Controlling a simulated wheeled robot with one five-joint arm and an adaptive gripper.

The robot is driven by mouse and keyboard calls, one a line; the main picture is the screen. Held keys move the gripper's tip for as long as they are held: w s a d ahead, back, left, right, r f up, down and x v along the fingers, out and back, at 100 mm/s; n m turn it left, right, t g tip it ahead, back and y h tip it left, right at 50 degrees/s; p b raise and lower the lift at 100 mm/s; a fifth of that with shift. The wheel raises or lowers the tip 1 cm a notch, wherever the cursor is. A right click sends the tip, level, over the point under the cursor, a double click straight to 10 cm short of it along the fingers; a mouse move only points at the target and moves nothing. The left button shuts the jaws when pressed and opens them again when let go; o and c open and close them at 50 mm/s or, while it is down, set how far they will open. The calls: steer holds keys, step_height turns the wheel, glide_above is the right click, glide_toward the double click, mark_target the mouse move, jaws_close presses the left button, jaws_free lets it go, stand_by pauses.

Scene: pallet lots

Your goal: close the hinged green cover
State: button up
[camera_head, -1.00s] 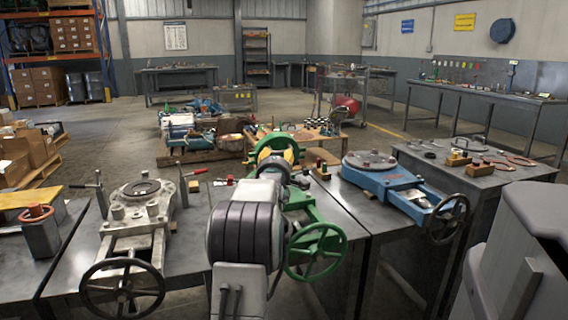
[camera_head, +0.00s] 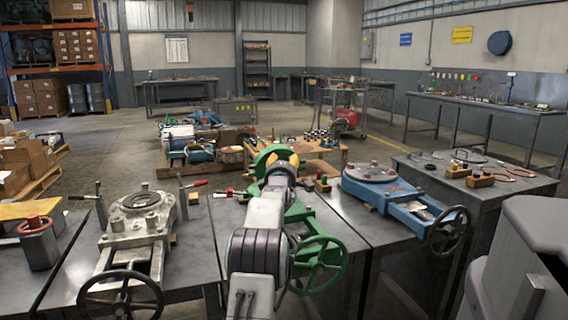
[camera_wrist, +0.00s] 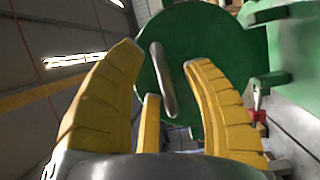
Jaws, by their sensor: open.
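The green cover (camera_head: 266,157) belongs to the green machine on the middle bench and stands raised behind my gripper, partly hidden by it. In the wrist view, the cover (camera_wrist: 200,35) is a large round green disc facing me with a slim grey bar handle (camera_wrist: 163,80) on it. My gripper (camera_head: 281,166) has yellow fingers, spread open. In the wrist view, the open fingers (camera_wrist: 163,56) stand either side of the handle; I cannot tell whether they touch it. The machine's green handwheel (camera_head: 318,265) is at the front right of my arm.
A grey vise-like fixture (camera_head: 140,220) with a dark handwheel stands on the left. A blue fixture (camera_head: 402,204) with its own handwheel stands on the right. Small parts and a red-handled tool (camera_head: 224,192) lie on the bench. A pallet with machine parts (camera_head: 200,140) lies behind.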

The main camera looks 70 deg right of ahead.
steer(key=shift+d, duration=0.3)
steer(key=shift+c, duration=0.3)
jaws_close()
stand_by(0.4)
